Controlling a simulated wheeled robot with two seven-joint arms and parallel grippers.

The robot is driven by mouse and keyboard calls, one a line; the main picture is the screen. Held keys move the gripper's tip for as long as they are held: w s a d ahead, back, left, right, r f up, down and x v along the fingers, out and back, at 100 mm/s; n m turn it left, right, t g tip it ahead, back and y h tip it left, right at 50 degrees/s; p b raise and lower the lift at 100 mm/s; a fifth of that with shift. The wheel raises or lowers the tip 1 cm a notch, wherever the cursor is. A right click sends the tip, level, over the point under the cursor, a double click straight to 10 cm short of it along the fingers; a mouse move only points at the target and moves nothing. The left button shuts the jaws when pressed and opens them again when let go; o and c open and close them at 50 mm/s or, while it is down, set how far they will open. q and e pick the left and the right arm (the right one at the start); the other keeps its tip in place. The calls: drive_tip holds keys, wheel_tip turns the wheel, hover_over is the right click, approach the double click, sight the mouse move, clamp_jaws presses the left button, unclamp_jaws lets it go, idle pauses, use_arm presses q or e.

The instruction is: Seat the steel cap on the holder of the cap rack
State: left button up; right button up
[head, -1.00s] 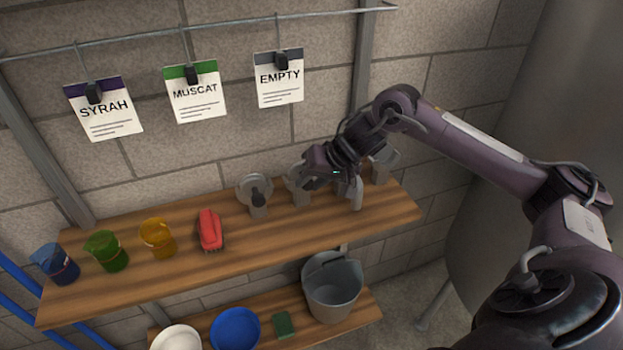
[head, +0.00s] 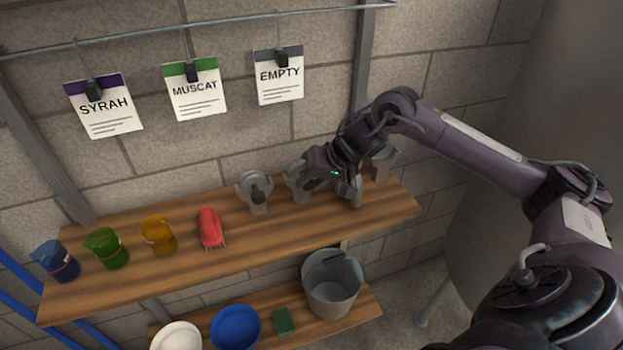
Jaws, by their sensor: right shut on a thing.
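The cap rack stands along the back of the upper shelf as a row of grey holders. The leftmost holder (head: 257,192) has a round grey plate with a dark knob in front. The second holder (head: 297,183) is partly covered by my right gripper (head: 309,182), which reaches in from the right and points left and down at it. This gripper is shut on the steel cap, which is mostly hidden by the fingers; whether it touches the holder I cannot tell. Another grey holder (head: 353,190) shows below my wrist and one more (head: 382,165) further right. My left gripper is out of view.
A red brush (head: 210,228) and yellow (head: 158,236), green (head: 108,248) and blue (head: 56,261) cups stand left on the wooden shelf (head: 270,238). Below are a grey bucket (head: 331,290), a blue bowl (head: 236,329) and a green sponge (head: 284,322). Labelled cards hang above.

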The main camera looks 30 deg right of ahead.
drive_tip(key=o, duration=1.1)
drive_tip(key=shift+b+v, duration=0.9)
drive_tip(key=shift+v, duration=2.95)
drive_tip(key=shift+d, duration=0.1)
